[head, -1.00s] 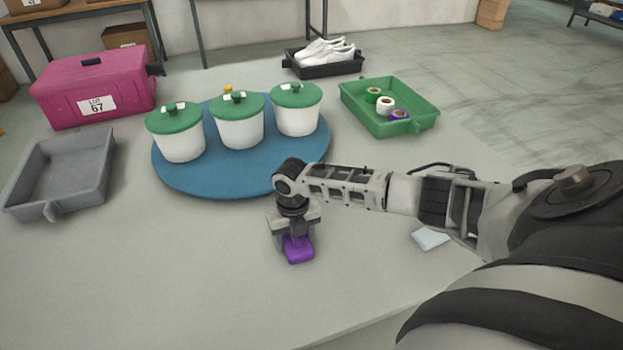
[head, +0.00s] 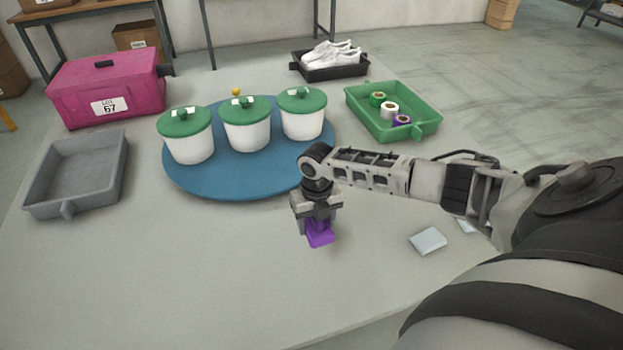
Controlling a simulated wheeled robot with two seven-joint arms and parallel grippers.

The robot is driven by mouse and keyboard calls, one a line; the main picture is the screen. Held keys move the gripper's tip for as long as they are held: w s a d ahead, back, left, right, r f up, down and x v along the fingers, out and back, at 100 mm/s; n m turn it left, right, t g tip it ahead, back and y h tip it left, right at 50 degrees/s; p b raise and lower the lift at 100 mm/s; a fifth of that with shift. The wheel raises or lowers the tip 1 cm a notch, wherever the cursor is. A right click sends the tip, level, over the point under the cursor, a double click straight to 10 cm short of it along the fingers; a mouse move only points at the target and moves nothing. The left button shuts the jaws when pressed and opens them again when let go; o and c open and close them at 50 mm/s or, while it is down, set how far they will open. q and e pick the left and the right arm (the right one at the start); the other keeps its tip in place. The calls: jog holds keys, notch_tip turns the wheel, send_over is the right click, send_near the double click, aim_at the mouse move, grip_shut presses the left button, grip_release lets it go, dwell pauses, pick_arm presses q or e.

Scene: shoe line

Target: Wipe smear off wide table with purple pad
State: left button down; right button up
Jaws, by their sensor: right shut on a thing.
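The purple pad (head: 320,235) is on the wide table (head: 200,270), below my right gripper (head: 317,220). My right gripper is shut on the pad from above, in front of the blue round mat. The pad looks to be at the tabletop; I cannot tell whether it presses on it. I see no smear on the bare part of the table; the arm and gripper hide some of the surface. My left gripper is not in view.
A blue round mat (head: 200,186) bears three white pots with green lids (head: 246,130). A grey tray (head: 70,205), pink box (head: 75,100), green tray (head: 440,122) with rolls, and black tray (head: 340,74) with white shoes stand around. A pale block (head: 428,240) lies right. The front left is clear.

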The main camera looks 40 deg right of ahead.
jog(key=shift+r+p, duration=1.15)
jog(key=shift+r, duration=0.35)
